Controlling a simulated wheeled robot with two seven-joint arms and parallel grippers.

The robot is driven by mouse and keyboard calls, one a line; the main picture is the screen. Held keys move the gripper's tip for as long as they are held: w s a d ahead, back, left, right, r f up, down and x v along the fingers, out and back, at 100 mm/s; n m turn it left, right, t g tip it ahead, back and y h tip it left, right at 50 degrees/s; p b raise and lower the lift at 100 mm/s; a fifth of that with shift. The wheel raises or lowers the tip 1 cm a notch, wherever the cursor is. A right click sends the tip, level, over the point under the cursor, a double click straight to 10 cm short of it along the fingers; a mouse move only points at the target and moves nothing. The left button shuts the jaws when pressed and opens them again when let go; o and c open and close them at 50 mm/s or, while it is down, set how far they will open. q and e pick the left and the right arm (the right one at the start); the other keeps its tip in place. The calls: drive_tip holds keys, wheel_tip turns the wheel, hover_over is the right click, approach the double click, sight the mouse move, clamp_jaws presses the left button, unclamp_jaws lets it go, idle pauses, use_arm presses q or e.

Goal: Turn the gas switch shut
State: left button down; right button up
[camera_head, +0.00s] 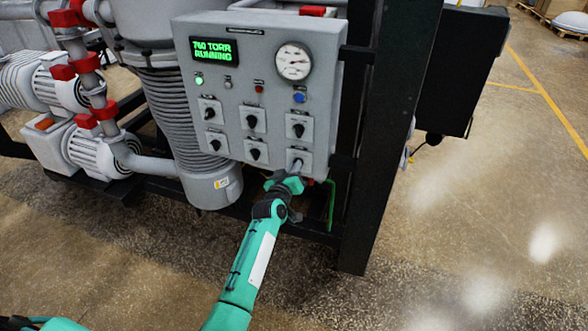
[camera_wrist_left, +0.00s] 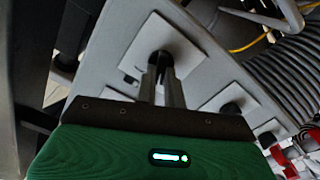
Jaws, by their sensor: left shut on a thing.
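The grey control panel (camera_head: 236,95) carries several black rotary switches on square plates in two rows. The lower-right rotary switch (camera_head: 298,154) sits just above my left gripper (camera_head: 295,169), which reaches up to it from below. In the left wrist view, the two fingers (camera_wrist_left: 163,68) are shut on the dark knob of this switch (camera_wrist_left: 157,56) in front of its pale plate. The fingers partly hide the knob, so its angle is hard to tell. The switch labels are too small to read. My right gripper is not in view.
The panel's green display (camera_head: 214,51) reads "740 TORR RUNNING". A round gauge (camera_head: 293,61) is at its upper right. A dark upright post (camera_head: 385,130) stands right of the panel. A ribbed metal hose (camera_head: 178,120) and pumps are left.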

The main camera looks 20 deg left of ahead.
use_arm(q)
drive_tip(key=shift+n, duration=0.4)
drive_tip(key=c, duration=1.5)
unclamp_jaws()
drive_tip(key=shift+s, duration=0.1)
drive_tip(key=s+b, duration=0.3)
drive_tip(key=s, duration=1)
drive_tip(key=shift+s+a, duration=0.25)
drive_tip(key=shift+s, duration=0.1)
